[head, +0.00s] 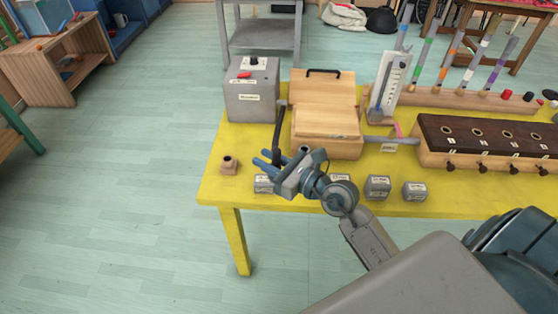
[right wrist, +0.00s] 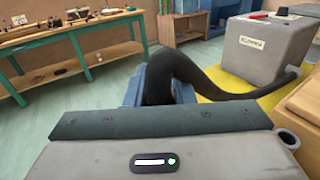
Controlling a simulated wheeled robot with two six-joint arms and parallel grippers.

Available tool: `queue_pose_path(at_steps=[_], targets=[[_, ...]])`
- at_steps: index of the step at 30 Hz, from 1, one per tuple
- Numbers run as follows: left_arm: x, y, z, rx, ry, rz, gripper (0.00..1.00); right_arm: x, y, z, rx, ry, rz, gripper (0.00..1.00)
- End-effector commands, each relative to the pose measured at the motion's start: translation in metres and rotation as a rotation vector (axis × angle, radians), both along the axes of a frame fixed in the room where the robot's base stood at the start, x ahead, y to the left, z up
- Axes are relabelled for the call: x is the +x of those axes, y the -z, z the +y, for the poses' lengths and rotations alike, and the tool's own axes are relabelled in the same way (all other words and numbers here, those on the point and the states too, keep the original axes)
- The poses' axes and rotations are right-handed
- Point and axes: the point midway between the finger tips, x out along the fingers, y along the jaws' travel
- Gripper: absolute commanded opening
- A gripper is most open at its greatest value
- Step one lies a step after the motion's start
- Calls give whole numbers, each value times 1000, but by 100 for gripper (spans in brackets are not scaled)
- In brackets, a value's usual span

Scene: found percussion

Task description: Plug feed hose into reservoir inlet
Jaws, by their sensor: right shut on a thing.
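My right gripper (head: 268,160) is shut on the black feed hose (head: 279,135), low over the front left of the yellow table. In the right wrist view the hose (right wrist: 215,88) rises from between the jaws, bends over and runs right towards the grey box. The held end of the hose is hidden by the jaws. A grey round fitting with a dark opening (head: 304,149), which looks like the inlet, is at the front of the wooden box (head: 335,148), right of the jaws. It also shows in the wrist view (right wrist: 288,138). The hose end is apart from it. My left gripper is not in view.
The labelled grey box (head: 250,106) stands behind the gripper. A small wooden socket (head: 229,167) sits near the table's left corner. Several small grey blocks (head: 378,187) line the front edge. A gauge (head: 389,88) and a dark-topped wooden block (head: 480,139) stand to the right.

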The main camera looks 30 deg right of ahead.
Motion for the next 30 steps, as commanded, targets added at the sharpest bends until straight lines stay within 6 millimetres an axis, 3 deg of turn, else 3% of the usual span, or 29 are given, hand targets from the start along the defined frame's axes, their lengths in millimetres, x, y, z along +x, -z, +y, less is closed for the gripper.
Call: queue_pose_path(at_steps=[1, 8, 18, 24, 30], targets=[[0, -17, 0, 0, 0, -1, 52, 7, -10, -6, -4, 9, 7, 0], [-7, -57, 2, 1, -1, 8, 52, 37, -18, -38, -12, 63, 44, 0], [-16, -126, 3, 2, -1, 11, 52, 85, -30, -114, -35, 192, 109, 0], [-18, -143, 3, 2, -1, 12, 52, 98, -31, -143, -41, 242, 127, 0], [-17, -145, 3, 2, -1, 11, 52, 101, -29, -151, -44, 256, 130, 0]])
